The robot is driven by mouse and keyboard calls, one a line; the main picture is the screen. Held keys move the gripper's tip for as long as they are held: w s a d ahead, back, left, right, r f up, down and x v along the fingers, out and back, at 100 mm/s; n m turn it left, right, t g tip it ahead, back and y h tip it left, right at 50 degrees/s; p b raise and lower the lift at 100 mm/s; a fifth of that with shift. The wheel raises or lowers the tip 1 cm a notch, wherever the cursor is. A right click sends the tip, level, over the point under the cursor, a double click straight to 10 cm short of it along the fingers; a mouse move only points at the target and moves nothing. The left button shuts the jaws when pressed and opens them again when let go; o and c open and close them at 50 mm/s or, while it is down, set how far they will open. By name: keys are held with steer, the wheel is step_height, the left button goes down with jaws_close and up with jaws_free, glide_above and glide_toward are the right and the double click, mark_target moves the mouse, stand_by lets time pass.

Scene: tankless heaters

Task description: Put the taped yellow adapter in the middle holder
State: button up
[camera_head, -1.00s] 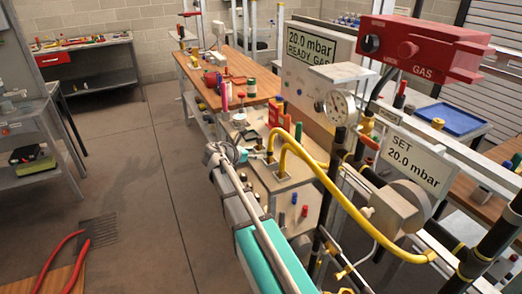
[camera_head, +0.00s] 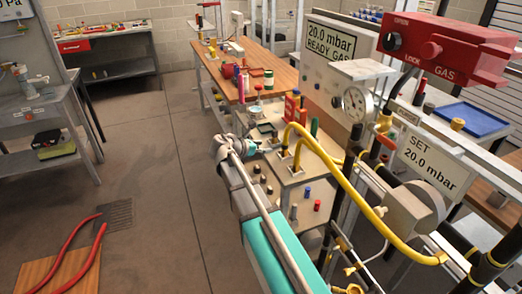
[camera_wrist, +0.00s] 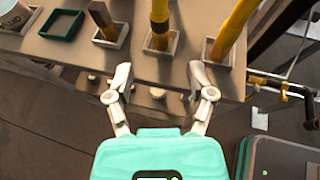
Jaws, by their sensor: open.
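In the wrist view, a yellow upright piece with dark bands (camera_wrist: 160,22), which looks like the taped adapter, stands in the middle grey square holder (camera_wrist: 150,50) of a row. Its top is cut off by the frame, so I cannot tell whether it continues into a hose. My gripper (camera_wrist: 161,76) is open and empty, its two fingers spread just in front of this holder, apart from the piece. In the head view, my gripper (camera_head: 264,147) is small beside the bench-top box, near two yellow hoses (camera_head: 289,137); its fingers are hard to make out.
Another yellow piece (camera_wrist: 230,28) stands in the right holder, a brown one (camera_wrist: 111,30) in the left holder. A dark green square frame (camera_wrist: 62,24) is empty. Pale knobs (camera_wrist: 157,93) line the box front. A gauge (camera_head: 356,103) and red gas unit (camera_head: 445,45) stand right.

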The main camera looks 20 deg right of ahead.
steer(key=shift+s, duration=0.1)
steer(key=s+a+f+m+g+y, duration=0.1)
steer(key=s+a+f+m+y, duration=0.2)
steer(key=s+m, duration=0.4)
steer(key=s+a+f+m+g+y, duration=0.1)
steer(key=s+a+f+m+y, duration=0.3)
steer(key=s+m, duration=0.3)
steer(key=s+a+f+m+g+y, duration=0.2)
steer(key=s+a+f+m+y, duration=0.2)
steer(key=s+a+m+y, duration=0.1)
steer(key=s+m+y, duration=0.1)
steer(key=s+m, duration=0.1)
steer(key=s, duration=0.1)
steer(key=shift+a+f+m, duration=0.25)
steer(key=shift+a+m, duration=0.05)
steer(key=shift+a, duration=0.1)
steer(key=shift+s, duration=0.1)
